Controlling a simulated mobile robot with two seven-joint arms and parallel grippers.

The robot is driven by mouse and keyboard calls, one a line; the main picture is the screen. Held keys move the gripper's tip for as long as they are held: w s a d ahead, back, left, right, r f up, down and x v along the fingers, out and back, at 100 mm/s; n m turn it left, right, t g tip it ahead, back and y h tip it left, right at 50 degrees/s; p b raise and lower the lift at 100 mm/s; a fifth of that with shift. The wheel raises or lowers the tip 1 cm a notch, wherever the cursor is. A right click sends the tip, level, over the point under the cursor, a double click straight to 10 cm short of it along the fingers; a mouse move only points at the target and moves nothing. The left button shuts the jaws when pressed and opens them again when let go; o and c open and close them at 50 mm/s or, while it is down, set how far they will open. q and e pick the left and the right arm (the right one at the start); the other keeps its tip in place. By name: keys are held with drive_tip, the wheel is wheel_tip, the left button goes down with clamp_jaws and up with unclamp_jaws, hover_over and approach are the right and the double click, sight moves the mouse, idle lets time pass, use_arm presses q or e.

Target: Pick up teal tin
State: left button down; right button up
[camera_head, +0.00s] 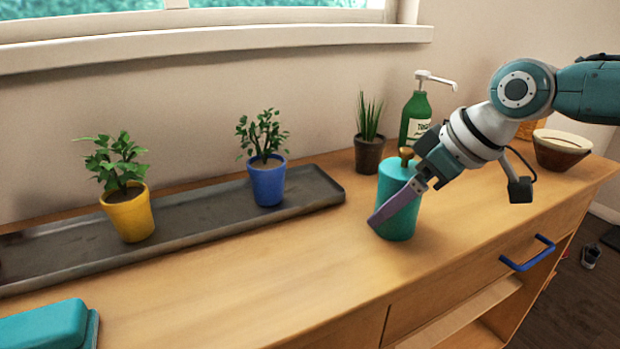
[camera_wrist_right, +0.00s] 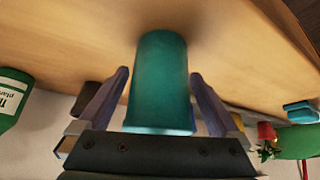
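The teal tin (camera_head: 398,222), a tall cylinder with a gold knob on its lid, stands upright on the wooden counter. My right gripper (camera_head: 391,210) reaches down to it from the upper right. One purple finger crosses the tin's front; the other finger is hidden behind it. In the right wrist view the tin (camera_wrist_right: 160,85) stands between the two fingers, with a narrow gap showing on each side. The gripper is open around it. My left gripper is not in view.
A green pump bottle (camera_head: 415,112) and a dark potted plant (camera_head: 369,152) stand just behind the tin. A grey tray (camera_head: 318,186) holds blue and yellow pots. A brown bowl (camera_head: 562,148) is at right, a teal case (camera_head: 45,325) at front left. The counter before the tin is clear.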

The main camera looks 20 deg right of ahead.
clamp_jaws()
idle(0.6)
